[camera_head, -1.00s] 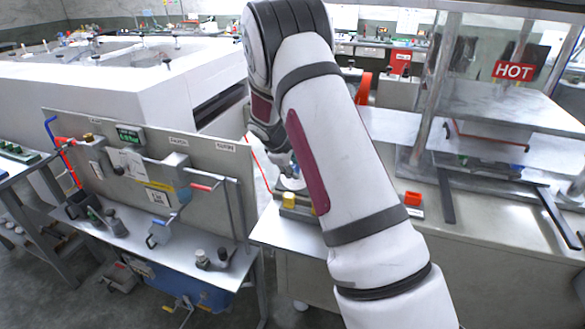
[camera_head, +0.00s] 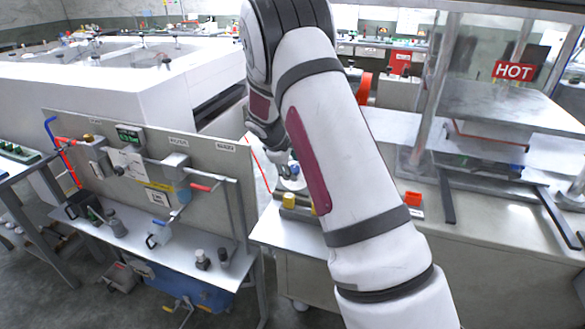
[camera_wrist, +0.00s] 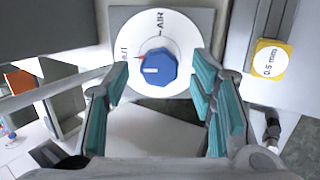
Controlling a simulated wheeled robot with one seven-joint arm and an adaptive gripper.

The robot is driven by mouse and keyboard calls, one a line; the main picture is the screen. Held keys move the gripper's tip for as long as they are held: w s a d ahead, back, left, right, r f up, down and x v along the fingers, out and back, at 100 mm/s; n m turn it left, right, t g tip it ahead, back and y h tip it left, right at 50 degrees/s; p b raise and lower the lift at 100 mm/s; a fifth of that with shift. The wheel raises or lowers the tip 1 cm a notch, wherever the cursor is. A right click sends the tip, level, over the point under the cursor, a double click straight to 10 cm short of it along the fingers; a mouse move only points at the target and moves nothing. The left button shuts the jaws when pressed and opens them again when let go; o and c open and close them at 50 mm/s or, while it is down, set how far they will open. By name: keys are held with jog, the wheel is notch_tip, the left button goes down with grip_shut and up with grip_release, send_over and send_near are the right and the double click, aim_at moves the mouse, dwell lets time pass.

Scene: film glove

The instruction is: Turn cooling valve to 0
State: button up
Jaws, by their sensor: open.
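A blue faceted knob (camera_wrist: 157,67) with a white pointer line sits on a round white dial (camera_wrist: 135,33) in the wrist view. The dial reads "AIR", with a partly hidden second label and a small red mark left of the knob. My gripper (camera_wrist: 161,78) is open, with teal-padded fingers on the left and right of the knob. The knob lies between the fingertips in the picture; whether they touch it I cannot tell. In the head view the knob (camera_head: 294,169) is small, just below my gripper (camera_head: 284,158), which is partly hidden by my arm.
A yellow block marked "0.5 mm" (camera_wrist: 270,60) stands right of the dial; it also shows in the head view (camera_head: 289,200). A piped panel (camera_head: 150,165) stands at left.

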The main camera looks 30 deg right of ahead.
jog(key=v, duration=1.1)
jog(key=s+a+r+m+t+y, duration=0.1)
jog(key=s+a+r+m, duration=0.1)
jog(key=s+a+r, duration=0.4)
jog(key=s+a+r+m+y, duration=0.2)
jog(key=s+a+r, duration=0.1)
jog(key=s+r, duration=0.65)
jog(key=s+a+m+y, duration=0.1)
jog(key=s+a, duration=0.2)
jog(key=s, duration=0.4)
jog(key=s+a+f+m+t+y, duration=0.1)
jog(key=s+a, duration=0.1)
jog(key=s, duration=0.4)
jog(key=s+a+m, duration=0.1)
jog(key=s+a, duration=0.2)
jog(key=s, duration=0.4)
jog(key=shift+s+a+f+t+y, duration=0.2)
jog(key=shift+s+a+t+y, duration=0.1)
jog(key=shift+s+y, duration=0.1)
